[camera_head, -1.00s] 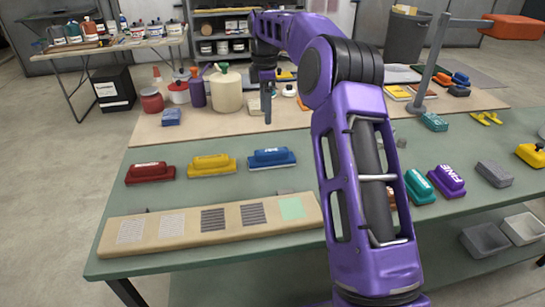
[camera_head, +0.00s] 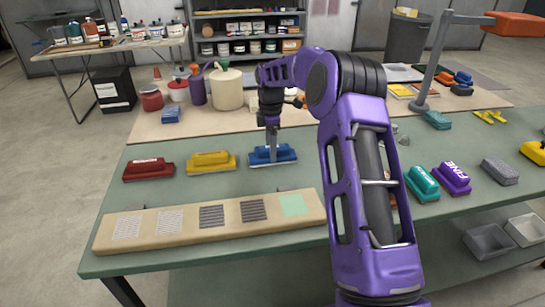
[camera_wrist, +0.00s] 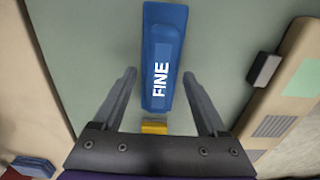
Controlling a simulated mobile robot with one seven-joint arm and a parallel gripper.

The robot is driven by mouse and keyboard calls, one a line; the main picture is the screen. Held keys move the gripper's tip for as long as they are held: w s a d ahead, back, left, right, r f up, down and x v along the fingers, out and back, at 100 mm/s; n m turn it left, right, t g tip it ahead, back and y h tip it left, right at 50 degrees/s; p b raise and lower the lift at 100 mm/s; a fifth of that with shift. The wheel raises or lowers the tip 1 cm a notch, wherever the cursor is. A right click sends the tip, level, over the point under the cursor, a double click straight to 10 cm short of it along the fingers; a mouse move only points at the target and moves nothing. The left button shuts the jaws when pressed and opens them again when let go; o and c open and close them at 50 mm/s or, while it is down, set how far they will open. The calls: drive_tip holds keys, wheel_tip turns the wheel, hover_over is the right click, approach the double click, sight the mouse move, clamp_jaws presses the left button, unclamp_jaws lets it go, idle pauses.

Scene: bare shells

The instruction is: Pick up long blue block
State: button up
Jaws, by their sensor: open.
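The long blue block (camera_head: 285,155) lies on the green table top, right of a yellow block (camera_head: 212,161) and a red block (camera_head: 149,169). In the wrist view the blue block (camera_wrist: 160,62) points away from me and carries the white word FINE. My gripper (camera_head: 272,155) is over the blue block in the head view. In the wrist view my gripper (camera_wrist: 159,76) is open, one finger on each side of the block's near part. Both fingers are apart from its sides. Their height above the table is hard to tell.
A tan board with grey patches (camera_head: 180,228) lies along the front edge. Teal (camera_head: 422,183) and purple (camera_head: 452,178) blocks lie to the right of my arm. Jars and a cream canister (camera_head: 226,88) stand behind.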

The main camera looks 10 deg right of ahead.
drive_tip(key=shift+f, duration=0.15)
clamp_jaws()
idle(0.4)
wheel_tip(320, 180, up, 10)
drive_tip(key=shift+r+p, duration=0.1)
drive_tip(key=shift+p, duration=0.75)
drive_tip(key=c, duration=0.6)
unclamp_jaws()
clamp_jaws()
drive_tip(key=shift+s, duration=0.1)
